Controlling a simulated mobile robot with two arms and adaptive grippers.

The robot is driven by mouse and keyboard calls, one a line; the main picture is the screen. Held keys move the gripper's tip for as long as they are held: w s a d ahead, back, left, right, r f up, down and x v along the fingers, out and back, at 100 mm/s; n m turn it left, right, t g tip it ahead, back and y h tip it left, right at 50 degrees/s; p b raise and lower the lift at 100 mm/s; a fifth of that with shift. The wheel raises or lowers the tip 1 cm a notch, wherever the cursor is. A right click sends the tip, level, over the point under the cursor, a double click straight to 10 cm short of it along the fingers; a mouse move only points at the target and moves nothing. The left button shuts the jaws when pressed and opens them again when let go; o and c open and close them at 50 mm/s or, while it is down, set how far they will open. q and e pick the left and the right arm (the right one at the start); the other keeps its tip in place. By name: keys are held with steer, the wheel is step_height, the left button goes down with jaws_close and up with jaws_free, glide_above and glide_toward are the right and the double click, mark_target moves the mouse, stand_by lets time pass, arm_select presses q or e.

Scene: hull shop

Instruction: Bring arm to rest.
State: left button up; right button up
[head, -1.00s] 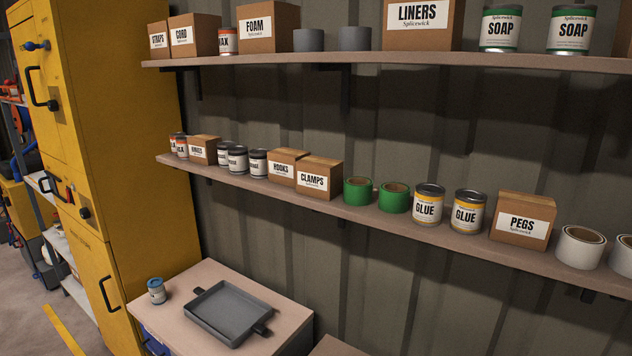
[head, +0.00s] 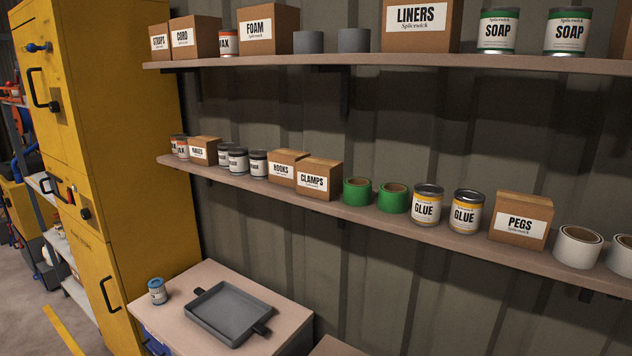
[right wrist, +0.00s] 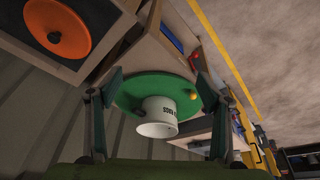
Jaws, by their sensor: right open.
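Neither of my arms shows in the head view. In the right wrist view my right gripper (right wrist: 158,85) is open, with its two fingers spread wide apart. No object is held between them. Beyond the fingers lie a green round piece (right wrist: 150,87) and a white cup-like container (right wrist: 158,117) with dark lettering, which overlaps it in the picture. Whether the fingers are close to these things I cannot tell. My left gripper is in neither view.
Two loaded shelves run along the corrugated wall, an upper one (head: 400,63) and a lower one (head: 330,204). A grey tray (head: 230,312) and a blue-lidded can (head: 157,291) stand on a bench below. A yellow cabinet (head: 130,130) stands left. An orange disc (right wrist: 57,28) shows in the wrist view.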

step_height(320, 180, down, 30)
steer(key=s+f+g+b, duration=0.1)
steer(key=s+b, duration=0.1)
steer(key=b, duration=0.3)
steer(key=s+d+f+g+b, duration=0.1)
steer(key=s+d+f+b, duration=0.2)
steer(key=s+f, duration=1.4)
step_height(320, 180, down, 3)
steer(key=shift+g, duration=0.3)
